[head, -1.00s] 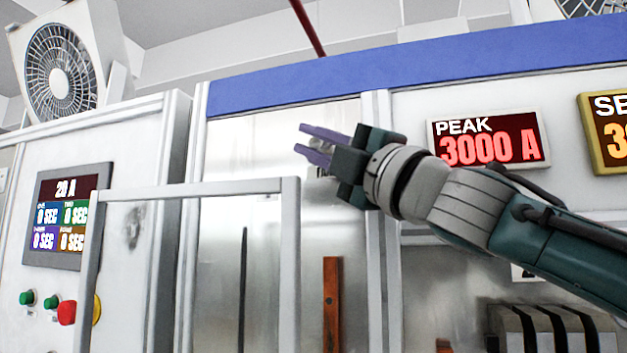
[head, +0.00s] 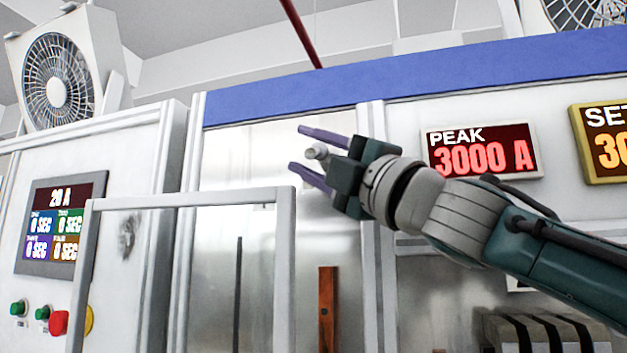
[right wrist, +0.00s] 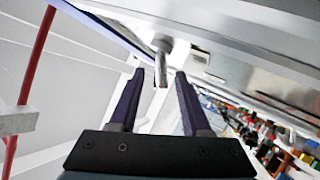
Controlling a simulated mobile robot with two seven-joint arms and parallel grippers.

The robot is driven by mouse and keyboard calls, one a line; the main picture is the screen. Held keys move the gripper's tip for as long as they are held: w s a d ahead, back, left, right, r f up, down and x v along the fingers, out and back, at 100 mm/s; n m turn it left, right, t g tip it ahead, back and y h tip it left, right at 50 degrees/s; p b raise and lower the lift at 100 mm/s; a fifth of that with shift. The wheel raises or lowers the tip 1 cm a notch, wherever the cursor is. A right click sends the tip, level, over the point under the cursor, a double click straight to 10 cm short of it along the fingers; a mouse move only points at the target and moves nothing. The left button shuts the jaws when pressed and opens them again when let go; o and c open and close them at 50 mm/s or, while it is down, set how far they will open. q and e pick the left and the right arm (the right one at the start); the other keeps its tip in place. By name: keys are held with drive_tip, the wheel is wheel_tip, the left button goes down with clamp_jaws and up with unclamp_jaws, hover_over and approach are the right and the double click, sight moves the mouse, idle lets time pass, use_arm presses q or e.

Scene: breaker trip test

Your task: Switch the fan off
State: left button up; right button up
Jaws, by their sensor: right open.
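A white fan (head: 58,80) with a round grille stands on top of the left cabinet, at the upper left of the head view. A small grey knob-like switch (head: 317,152) sticks out from the metal panel. My right gripper (head: 296,148) is open, and in the head view the switch shows between its purple fingers. In the right wrist view the switch (right wrist: 162,62) appears between and just beyond the fingertips (right wrist: 160,73), apart from both fingers. A second fan (head: 585,12) is partly cut off at the top right. My left gripper is not in view.
A grey frame (head: 185,200) stands in front of the panel. The left cabinet carries a display (head: 55,222), green buttons (head: 18,308) and a red button (head: 58,322). A red PEAK display (head: 480,150) reads 3000 A. A yellow-framed display (head: 600,140) is at right.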

drive_tip(key=b+v, duration=0.4)
drive_tip(key=v, duration=0.6)
drive_tip(key=shift+w, duration=0.1)
idle(0.6)
